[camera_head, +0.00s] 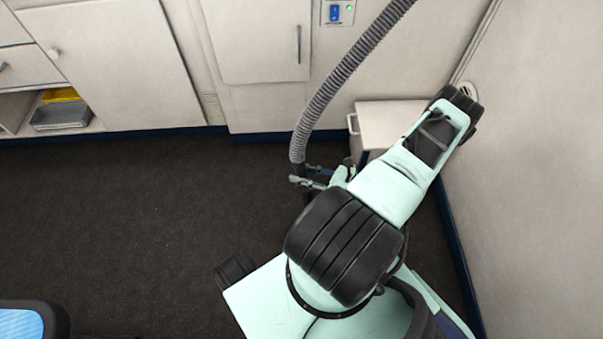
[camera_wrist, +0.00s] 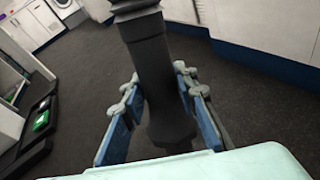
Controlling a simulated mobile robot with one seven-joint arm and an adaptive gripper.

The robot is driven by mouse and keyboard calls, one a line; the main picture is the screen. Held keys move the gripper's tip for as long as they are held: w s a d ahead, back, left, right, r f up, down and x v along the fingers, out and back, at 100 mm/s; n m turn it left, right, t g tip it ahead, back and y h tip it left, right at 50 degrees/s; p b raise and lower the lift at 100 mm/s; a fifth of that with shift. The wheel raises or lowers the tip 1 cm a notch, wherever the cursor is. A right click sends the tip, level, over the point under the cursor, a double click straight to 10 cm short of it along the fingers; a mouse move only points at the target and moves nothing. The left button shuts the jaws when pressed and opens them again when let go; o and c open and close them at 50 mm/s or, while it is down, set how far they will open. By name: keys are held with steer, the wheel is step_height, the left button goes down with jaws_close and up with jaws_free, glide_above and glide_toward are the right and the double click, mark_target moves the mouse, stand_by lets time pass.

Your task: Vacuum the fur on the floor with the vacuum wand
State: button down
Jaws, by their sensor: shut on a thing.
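The vacuum wand (camera_wrist: 150,60) is a dark tube that runs down between the fingers of my gripper (camera_wrist: 160,105) in the wrist view. The fingers have blue pads and are shut on it. In the head view my gripper (camera_head: 318,178) is partly hidden by my arm, with the wand's grey ribbed hose (camera_head: 345,75) rising from it to the top edge. The wand's lower end is hidden in both views. The dark floor (camera_head: 130,210) shows at the left; I cannot make out any fur on it.
White cabinets (camera_head: 110,65) line the back, with a cubby holding a grey tray (camera_head: 62,116) and a yellow one. A small white box-like unit (camera_head: 385,122) stands behind my arm, near the right wall (camera_head: 530,150). A blue-topped object (camera_head: 22,322) is at lower left. Open floor lies left.

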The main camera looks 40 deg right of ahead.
stand_by(0.3)
steer(key=shift+s+d, duration=0.75)
steer(key=shift+s, duration=0.3)
steer(key=shift+s+d, duration=0.75)
steer(key=shift+s, duration=0.25)
steer(key=shift+w+d, duration=0.1)
steer(key=shift+w, duration=0.05)
